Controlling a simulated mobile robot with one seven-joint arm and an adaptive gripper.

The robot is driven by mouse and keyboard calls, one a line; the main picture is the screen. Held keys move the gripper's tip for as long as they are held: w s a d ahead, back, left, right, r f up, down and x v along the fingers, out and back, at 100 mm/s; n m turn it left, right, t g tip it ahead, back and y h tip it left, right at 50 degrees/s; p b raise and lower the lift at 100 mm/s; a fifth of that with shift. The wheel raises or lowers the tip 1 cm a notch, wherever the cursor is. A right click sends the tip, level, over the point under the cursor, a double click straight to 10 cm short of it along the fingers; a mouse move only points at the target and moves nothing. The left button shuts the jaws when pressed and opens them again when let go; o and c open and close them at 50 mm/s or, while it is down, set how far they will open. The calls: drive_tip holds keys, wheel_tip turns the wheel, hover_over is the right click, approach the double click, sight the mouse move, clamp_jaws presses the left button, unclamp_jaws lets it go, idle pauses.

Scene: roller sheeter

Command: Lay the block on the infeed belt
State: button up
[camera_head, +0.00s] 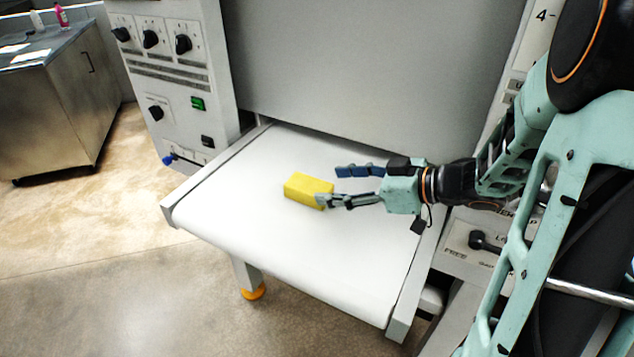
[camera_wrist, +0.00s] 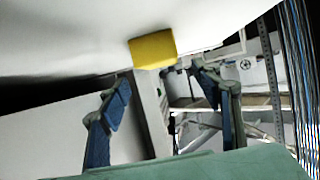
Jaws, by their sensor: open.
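The yellow block (camera_head: 308,190) lies on the white infeed belt (camera_head: 330,255), near its middle. My gripper (camera_head: 334,186) is to the right of the block, low over the belt, with its fingers pointing left. The fingers are open with nothing between them. One fingertip overlaps the block's right end in the head view; whether it touches cannot be told. In the wrist view the block (camera_wrist: 152,50) sits on the belt (camera_wrist: 70,35), beyond the spread fingertips (camera_wrist: 163,78).
A control panel with dials (camera_head: 165,60) stands left of the belt, and a grey machine panel (camera_head: 370,70) rises behind it. Another panel with a black handle (camera_head: 485,240) is at the right. The belt's front and left parts are clear. A metal cabinet (camera_head: 60,100) stands far left.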

drive_tip(key=v, duration=0.5)
drive_tip(key=shift+w, duration=0.1)
